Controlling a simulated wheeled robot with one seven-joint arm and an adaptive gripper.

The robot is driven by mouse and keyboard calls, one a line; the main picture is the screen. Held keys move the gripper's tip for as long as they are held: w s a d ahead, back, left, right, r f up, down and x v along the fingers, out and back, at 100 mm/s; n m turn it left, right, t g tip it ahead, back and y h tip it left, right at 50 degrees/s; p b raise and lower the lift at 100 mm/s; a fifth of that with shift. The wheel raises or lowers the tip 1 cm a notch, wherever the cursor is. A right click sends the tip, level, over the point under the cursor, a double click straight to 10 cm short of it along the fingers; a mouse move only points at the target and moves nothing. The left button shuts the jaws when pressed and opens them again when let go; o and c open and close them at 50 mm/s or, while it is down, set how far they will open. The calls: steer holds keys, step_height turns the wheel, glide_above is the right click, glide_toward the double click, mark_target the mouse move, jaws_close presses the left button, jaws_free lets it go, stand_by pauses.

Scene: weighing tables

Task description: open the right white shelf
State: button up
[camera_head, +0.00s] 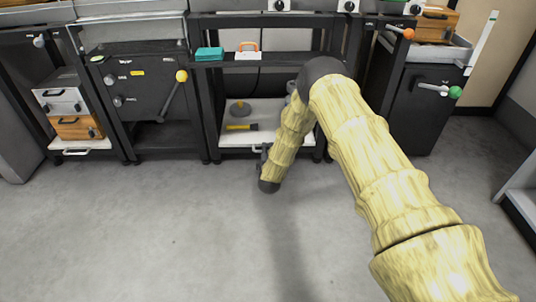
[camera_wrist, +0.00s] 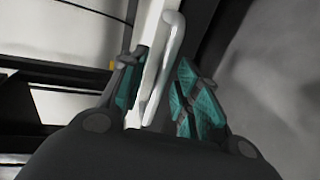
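The right white shelf (camera_head: 268,113) is low under the middle table in the head view. A dark round weight (camera_head: 240,109) and a black-and-yellow item (camera_head: 241,127) lie on it. Its front is partly hidden by my arm. In the wrist view, the pale bar handle (camera_wrist: 170,50) runs between the two teal-padded fingers of my gripper (camera_wrist: 163,88). The fingers stand apart, one on each side of the handle, with a gap visible at the right finger. Contact at the left finger is unclear.
Another white shelf (camera_head: 95,143) at the left holds a white box (camera_head: 62,101) and a wooden box (camera_head: 78,127). A dark cabinet with a yellow-knobbed lever (camera_head: 181,76) stands between. A green-knobbed lever (camera_head: 455,92) is at right. The grey floor in front is clear.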

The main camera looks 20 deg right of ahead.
jaws_close()
stand_by(0.4)
